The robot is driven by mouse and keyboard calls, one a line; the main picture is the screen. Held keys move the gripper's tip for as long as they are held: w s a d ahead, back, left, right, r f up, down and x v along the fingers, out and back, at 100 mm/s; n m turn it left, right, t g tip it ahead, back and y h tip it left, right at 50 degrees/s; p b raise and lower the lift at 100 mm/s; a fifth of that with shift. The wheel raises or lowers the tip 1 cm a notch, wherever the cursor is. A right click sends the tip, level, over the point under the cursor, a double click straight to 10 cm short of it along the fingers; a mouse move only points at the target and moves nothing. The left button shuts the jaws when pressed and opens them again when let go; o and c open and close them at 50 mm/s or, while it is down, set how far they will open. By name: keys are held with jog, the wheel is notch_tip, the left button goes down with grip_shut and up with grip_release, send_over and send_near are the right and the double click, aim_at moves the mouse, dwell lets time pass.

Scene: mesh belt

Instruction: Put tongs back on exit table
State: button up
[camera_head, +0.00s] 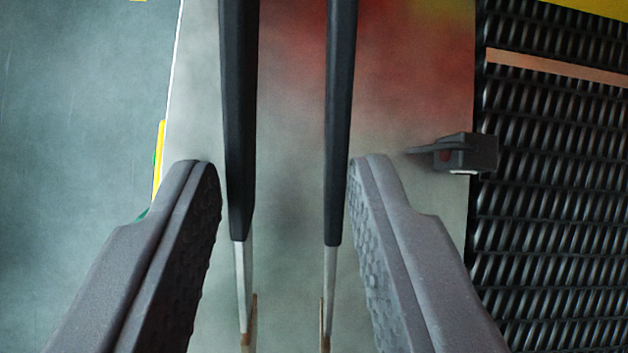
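The tongs have two long black arms with thin metal ends and brownish tips (338,120). They run from the top edge down the middle of the view. My gripper (285,172) has its two dark grey padded fingers spread wide, one on each side of the tongs. Only a narrow strip shows between each fingertip and the nearer tong arm, and I see no firm contact. The tongs appear over the grey metal exit table (285,215). Whether they rest on it cannot be told. Their joined end is out of view.
A black mesh belt (550,200) runs along the right, with a pale orange bar (560,67) across it. A small dark bracket (466,153) sits at the table's right edge. The greenish-grey floor (80,120) is clear at left. A yellow part (158,160) shows by the table's left edge.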

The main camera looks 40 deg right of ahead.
notch_tip(320, 180, down, 3)
jog(key=shift+f, duration=0.2)
jog(key=shift+f+b, duration=0.6)
jog(key=o, duration=0.5)
jog(key=shift+r, duration=0.1)
